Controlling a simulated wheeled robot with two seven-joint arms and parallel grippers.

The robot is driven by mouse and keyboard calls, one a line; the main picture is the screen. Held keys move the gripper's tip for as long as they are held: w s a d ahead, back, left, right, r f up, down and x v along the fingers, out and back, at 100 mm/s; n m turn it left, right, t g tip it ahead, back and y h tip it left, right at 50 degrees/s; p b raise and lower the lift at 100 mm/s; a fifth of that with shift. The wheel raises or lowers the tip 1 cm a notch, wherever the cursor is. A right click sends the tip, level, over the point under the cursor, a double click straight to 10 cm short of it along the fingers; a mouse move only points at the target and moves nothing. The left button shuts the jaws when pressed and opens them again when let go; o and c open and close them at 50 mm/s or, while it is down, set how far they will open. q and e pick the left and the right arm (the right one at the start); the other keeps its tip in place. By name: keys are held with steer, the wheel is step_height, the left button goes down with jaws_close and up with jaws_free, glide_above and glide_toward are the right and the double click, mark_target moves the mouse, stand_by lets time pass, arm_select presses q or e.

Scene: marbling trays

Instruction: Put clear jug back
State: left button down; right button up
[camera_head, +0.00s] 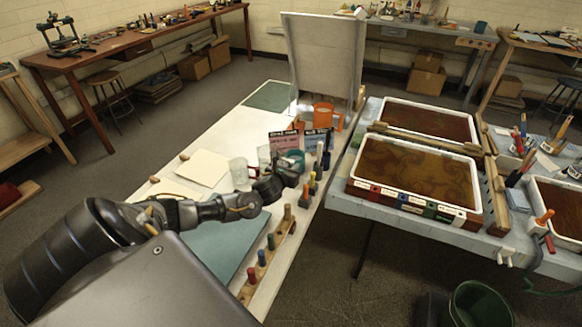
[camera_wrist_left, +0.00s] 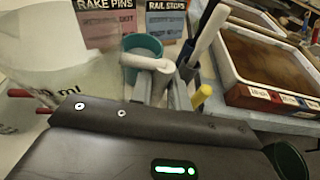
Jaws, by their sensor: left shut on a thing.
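The clear jug (camera_wrist_left: 65,75) with dark "ml" marking fills the left of the left wrist view, close beside my gripper. In the head view the clear jug (camera_head: 240,172) is a pale see-through shape just left of my left gripper (camera_head: 283,178). My left gripper is shut on the jug, seemingly at its handle; the wrist view shows its pale fingers (camera_wrist_left: 160,82) close together, and the exact contact is hard to make out. The jug looks upright; I cannot tell whether its base touches the white table. My right gripper is not in view.
A wooden rack with coloured pegs (camera_head: 262,258) lines the white table's right edge. Marbling trays (camera_head: 418,206) stand across a gap. A cream sheet (camera_head: 203,167) lies left.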

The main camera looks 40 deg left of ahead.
arm_select(q)
steer(key=c, duration=1.8)
jaws_free()
steer(key=shift+f, duration=0.15)
steer(key=o, duration=0.5)
steer(key=shift+b, duration=0.3)
steer(key=b+v, duration=0.2)
steer(key=v, duration=0.8)
steer(key=shift+s+d+r, duration=0.2)
steer(key=shift+s, duration=0.1)
